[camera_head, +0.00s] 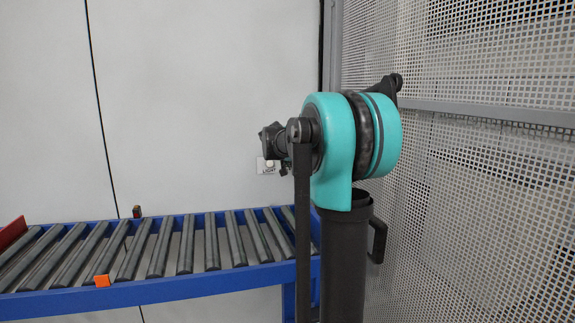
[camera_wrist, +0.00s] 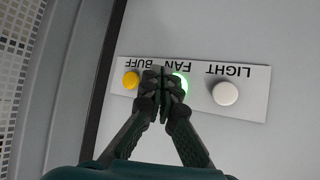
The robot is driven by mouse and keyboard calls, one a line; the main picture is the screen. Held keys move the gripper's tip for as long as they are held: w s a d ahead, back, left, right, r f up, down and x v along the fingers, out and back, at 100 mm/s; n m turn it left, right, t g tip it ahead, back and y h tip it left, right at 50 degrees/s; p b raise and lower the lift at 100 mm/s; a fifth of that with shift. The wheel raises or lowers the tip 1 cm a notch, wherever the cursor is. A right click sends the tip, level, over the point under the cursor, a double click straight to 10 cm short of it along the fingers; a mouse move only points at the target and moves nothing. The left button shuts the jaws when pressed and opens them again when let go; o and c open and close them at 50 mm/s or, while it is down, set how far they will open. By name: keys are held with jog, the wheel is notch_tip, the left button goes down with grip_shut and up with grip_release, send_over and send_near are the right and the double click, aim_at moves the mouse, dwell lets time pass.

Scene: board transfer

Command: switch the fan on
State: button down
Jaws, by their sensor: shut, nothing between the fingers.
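In the wrist view a pale panel (camera_wrist: 200,107) on the wall carries three buttons with upside-down labels. The green button (camera_wrist: 184,82) is under FAN and its visible edge glows bright green. The yellow button (camera_wrist: 131,80) is under BUFF and the white button (camera_wrist: 226,93) is under LIGHT. My gripper (camera_wrist: 163,80) is shut and empty, its fingertips over the left part of the green button. I cannot tell if they touch it. In the head view my gripper's body (camera_head: 272,140) hides most of the panel (camera_head: 262,166); only the LIGHT end shows.
A perforated metal screen (camera_head: 480,200) stands close on the right. The wall (camera_head: 200,90) above the conveyor is bare.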

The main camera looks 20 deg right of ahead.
jog(key=shift+s, duration=2.15)
